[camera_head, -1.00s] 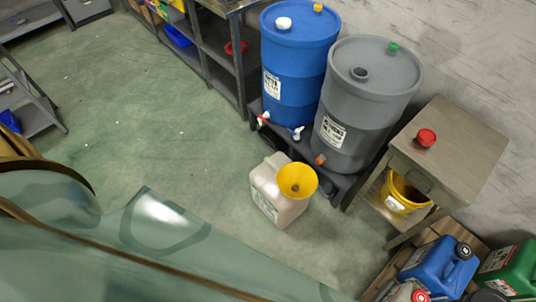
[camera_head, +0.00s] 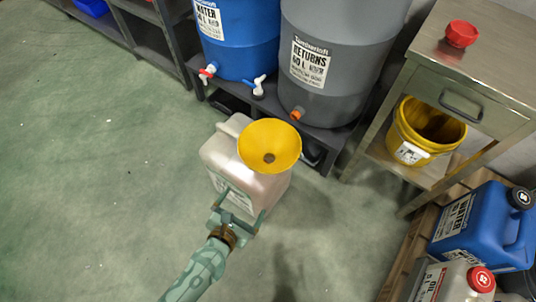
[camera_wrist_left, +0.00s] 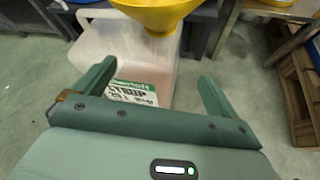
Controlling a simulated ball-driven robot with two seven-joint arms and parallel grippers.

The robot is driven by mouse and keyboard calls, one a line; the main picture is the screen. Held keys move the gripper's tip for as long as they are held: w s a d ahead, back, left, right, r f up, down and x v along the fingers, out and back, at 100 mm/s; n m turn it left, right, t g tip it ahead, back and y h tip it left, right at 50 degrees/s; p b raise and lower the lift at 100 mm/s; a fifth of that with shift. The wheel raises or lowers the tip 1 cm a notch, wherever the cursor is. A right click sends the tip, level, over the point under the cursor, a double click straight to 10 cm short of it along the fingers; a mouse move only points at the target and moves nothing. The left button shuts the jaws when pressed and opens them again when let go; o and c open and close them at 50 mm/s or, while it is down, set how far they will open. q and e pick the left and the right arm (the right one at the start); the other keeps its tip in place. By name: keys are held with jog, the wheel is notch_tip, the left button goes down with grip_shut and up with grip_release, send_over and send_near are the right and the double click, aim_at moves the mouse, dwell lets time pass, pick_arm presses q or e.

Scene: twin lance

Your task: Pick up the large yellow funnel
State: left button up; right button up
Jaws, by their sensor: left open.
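The large yellow funnel (camera_head: 270,144) sits mouth up on top of a whitish jug (camera_head: 222,158) that stands on the floor. In the left wrist view the funnel (camera_wrist_left: 156,12) is cut off by the top edge, above the jug's body (camera_wrist_left: 130,52). My left gripper (camera_head: 240,202) is open and empty, in front of the jug and lower in the picture than the funnel. In the left wrist view its fingers (camera_wrist_left: 155,85) are spread wide, with the jug's label between them. My right gripper is not in view.
A blue barrel (camera_head: 238,45) and a grey barrel (camera_head: 335,55) stand on a dark low stand behind the jug. To the right are a metal table (camera_head: 490,60), a yellow bucket (camera_head: 408,140) and a blue canister (camera_head: 478,225). The floor at left (camera_head: 80,180) is clear.

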pick_arm(q)
jog(key=w+d+f+n+b, duration=0.1)
jog(key=w+f+n+b, duration=0.1)
jog(key=n, duration=0.1)
jog(key=b, duration=0.4)
send_near(266, 165)
jog(key=w+f, duration=0.1)
jog(key=w+d+f, duration=0.1)
jog(key=f, duration=0.1)
jog(key=w+f, duration=0.1)
jog(key=w, duration=0.1)
jog(key=shift+d+f, duration=0.15)
jog(key=shift+d, duration=0.1)
jog(key=shift+w+d+f, duration=0.1)
jog(key=shift+w+d, duration=0.05)
jog(key=shift+w, duration=0.35)
jog(key=b+x, duration=0.2)
jog(key=x, duration=0.2)
jog(key=shift+w+d+f, duration=0.1)
jog(key=shift+w, duration=0.2)
jog(key=c, duration=1.2)
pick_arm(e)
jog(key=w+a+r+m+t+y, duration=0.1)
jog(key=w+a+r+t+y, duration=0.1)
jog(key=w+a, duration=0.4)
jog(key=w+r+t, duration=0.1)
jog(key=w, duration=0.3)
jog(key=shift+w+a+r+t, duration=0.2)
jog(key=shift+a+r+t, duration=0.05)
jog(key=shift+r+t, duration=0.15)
